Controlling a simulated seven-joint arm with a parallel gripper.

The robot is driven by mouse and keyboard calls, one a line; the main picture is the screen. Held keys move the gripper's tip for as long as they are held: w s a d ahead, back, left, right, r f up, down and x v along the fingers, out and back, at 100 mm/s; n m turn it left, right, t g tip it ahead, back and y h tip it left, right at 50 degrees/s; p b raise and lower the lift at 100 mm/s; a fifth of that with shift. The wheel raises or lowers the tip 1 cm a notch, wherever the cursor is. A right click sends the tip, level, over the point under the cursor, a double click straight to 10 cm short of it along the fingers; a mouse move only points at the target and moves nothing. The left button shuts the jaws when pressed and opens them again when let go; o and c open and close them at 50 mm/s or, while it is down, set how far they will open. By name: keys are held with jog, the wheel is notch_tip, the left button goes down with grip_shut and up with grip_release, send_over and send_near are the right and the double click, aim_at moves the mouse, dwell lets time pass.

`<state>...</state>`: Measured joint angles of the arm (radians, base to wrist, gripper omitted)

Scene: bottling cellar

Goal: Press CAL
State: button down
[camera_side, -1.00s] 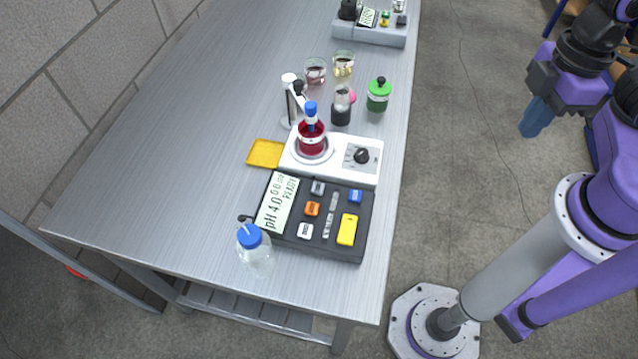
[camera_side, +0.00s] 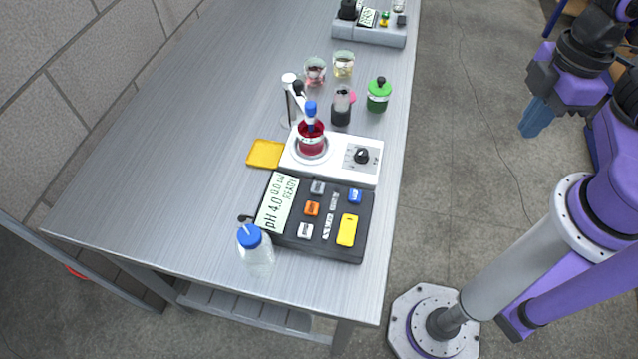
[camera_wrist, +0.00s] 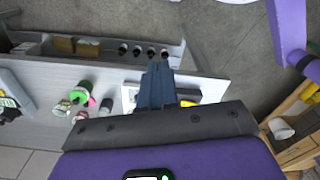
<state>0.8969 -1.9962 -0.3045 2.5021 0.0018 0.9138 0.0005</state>
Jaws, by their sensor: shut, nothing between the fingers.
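A dark meter (camera_side: 283,236) lies near the front of the steel bench in the side view. Its display reads pH 4.0 and READY. Its keys are an orange one (camera_side: 312,208), a blue one (camera_side: 355,196), a large yellow one (camera_side: 347,230), a white one (camera_side: 305,230) and several greyish ones (camera_side: 317,187). Their labels are too small to read, so I cannot tell which is CAL. My gripper (camera_side: 530,130) is shut and empty, off the bench to the right, well apart from the meter. Its blue fingers also show in the wrist view (camera_wrist: 159,68).
A white stirrer (camera_side: 367,170) with a red flask (camera_side: 311,140) stands behind the meter. A blue-capped bottle (camera_side: 256,255) stands at the meter's front left corner. A yellow tray (camera_side: 265,153), a green jar (camera_side: 378,97) and beakers (camera_side: 315,72) stand farther back. The bench's left side is clear.

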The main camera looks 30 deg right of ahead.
dwell(0.8)
jog(key=m+t+y, duration=0.6)
jog(key=m+y, duration=0.1)
jog(key=m, duration=0.4)
send_over(323, 187)
notch_tip(323, 187, down, 7)
jog(key=shift+f, duration=4.35)
jog(key=shift+f, duration=0.2)
jog(key=shift+f, duration=0.25)
